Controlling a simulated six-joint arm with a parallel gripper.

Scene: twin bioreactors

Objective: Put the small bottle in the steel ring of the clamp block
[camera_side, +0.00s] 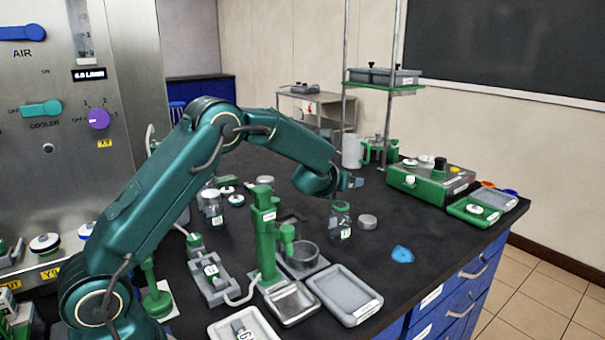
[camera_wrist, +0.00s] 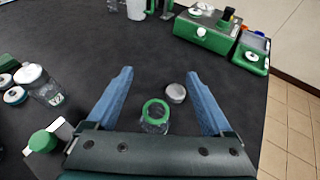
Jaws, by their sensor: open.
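The small bottle (camera_side: 341,220) is clear glass with a green neck ring and stands upright on the black bench. In the wrist view the bottle (camera_wrist: 155,116) shows between my two blue fingers, nearer the palm. My gripper (camera_side: 352,183) is open and empty, above the bottle in the side view; its spread fingers (camera_wrist: 160,73) also show in the wrist view. A green upright stand (camera_side: 265,235) is left of the bottle. A round grey metal ring or cup (camera_side: 302,257) sits beside it, probably the clamp block's steel ring; its inside is hard to make out.
A grey round lid (camera_side: 368,222) lies close right of the bottle. Grey trays (camera_side: 345,294) lie in front. Capped jars (camera_side: 211,205) stand left. A green device (camera_side: 430,180) stands behind right.

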